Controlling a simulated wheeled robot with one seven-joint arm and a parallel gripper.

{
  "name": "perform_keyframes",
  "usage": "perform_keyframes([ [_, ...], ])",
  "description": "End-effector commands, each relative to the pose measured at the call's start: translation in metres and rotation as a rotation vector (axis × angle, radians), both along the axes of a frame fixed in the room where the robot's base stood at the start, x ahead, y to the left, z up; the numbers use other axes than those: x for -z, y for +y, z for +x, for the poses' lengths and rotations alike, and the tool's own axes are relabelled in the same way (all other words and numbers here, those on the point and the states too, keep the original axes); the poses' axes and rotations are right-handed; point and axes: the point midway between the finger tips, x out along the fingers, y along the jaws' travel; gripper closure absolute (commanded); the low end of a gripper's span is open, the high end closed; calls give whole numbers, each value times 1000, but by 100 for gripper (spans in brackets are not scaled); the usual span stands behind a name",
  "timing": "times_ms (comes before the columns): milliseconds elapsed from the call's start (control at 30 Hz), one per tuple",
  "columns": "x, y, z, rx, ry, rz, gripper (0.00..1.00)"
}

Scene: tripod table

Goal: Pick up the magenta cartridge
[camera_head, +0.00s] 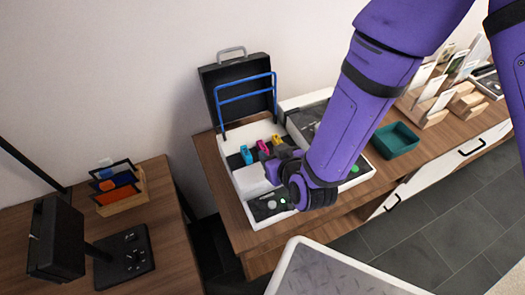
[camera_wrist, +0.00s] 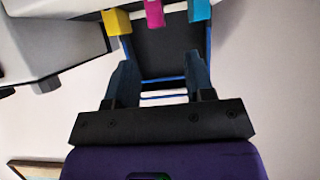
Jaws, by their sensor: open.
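The magenta cartridge (camera_head: 262,147) stands in the open white printer (camera_head: 229,147), between the cyan cartridge (camera_head: 246,155) and the yellow cartridge (camera_head: 276,141). In the wrist view, the magenta cartridge (camera_wrist: 154,13) is at the top edge, partly cut off, with yellow (camera_wrist: 116,20) to its left and cyan (camera_wrist: 199,10) to its right. My gripper (camera_wrist: 160,62) is open and empty. Its two fingers point toward the cartridge row, with the magenta cartridge beyond the tips and roughly in line with the gap. In the head view, my arm hides most of the gripper.
The printer's raised dark lid with a blue frame (camera_head: 246,97) stands behind the cartridges. A green bin (camera_head: 395,140) and wooden racks (camera_head: 436,105) are to the right on the wooden table. A rack with dark and orange panels (camera_head: 118,188) stands on the left table.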

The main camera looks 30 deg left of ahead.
Motion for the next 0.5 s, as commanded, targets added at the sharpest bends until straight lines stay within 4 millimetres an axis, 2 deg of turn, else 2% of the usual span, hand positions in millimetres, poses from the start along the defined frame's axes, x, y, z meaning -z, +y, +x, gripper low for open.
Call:
perform_keyframes([
  [100, 8, 11, 9, 0, 1, 0, 51],
  [367, 18, 22, 18, 0, 1, -2, 51],
  [500, 32, 33, 28, 0, 2, -1, 51],
])
